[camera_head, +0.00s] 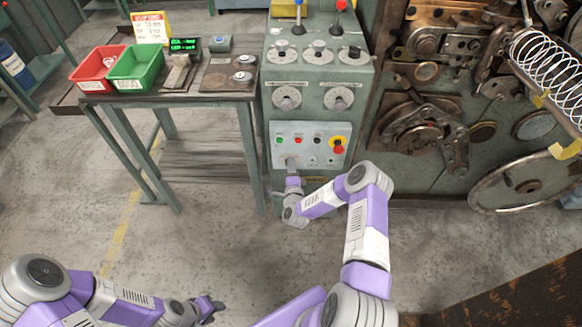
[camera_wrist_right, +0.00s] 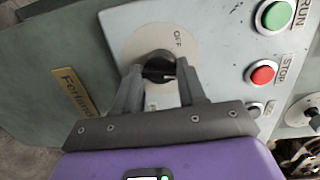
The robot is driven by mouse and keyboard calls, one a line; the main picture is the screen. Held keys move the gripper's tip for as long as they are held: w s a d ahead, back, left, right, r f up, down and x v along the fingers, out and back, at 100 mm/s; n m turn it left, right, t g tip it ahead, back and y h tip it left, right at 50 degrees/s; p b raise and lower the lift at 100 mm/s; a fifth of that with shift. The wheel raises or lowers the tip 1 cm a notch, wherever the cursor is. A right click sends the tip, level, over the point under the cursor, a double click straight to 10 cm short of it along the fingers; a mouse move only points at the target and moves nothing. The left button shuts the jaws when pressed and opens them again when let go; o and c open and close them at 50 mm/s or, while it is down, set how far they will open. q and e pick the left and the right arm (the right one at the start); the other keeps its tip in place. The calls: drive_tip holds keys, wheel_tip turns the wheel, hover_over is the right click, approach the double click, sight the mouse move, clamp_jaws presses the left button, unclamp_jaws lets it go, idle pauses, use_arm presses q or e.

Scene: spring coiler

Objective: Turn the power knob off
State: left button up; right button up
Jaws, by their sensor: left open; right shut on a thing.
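The black power knob (camera_wrist_right: 158,64) sits on a round pale dial plate (camera_wrist_right: 187,40) marked OFF, in the right wrist view. My right gripper (camera_wrist_right: 160,76) is shut on this knob, with one finger on each side of it. The fingers hide part of the knob, and I cannot tell which way it points. In the head view the right gripper (camera_head: 291,170) is at the lower left of the control panel (camera_head: 311,158), and it covers much of the knob. My left gripper (camera_head: 212,308) is open and empty, low over the floor.
A green RUN button (camera_wrist_right: 276,16) and a red STOP button (camera_wrist_right: 262,74) lie right of the knob in the wrist view. A red emergency button (camera_head: 338,149) is on the panel. A table (camera_head: 215,94) with bins stands left. The floor before the cabinet is clear.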

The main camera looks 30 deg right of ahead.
drive_tip(key=n, duration=0.3)
drive_tip(key=n+p, duration=0.1)
drive_tip(key=n, duration=0.2)
drive_tip(key=n+g+h, duration=0.1)
drive_tip(key=n, duration=0.3)
drive_tip(key=shift+w+a+r+p, duration=0.1)
drive_tip(key=shift+w+r+p, duration=0.05)
drive_tip(key=shift+r+p, duration=0.2)
idle(0.4)
drive_tip(key=o, duration=1)
drive_tip(key=shift+a, duration=0.1)
drive_tip(key=shift+f, duration=0.1)
drive_tip(key=shift+n, duration=0.3)
drive_tip(key=p+v, duration=0.2)
drive_tip(key=v, duration=0.5)
drive_tip(key=shift+s+a, duration=0.15)
drive_tip(key=shift+s, duration=0.1)
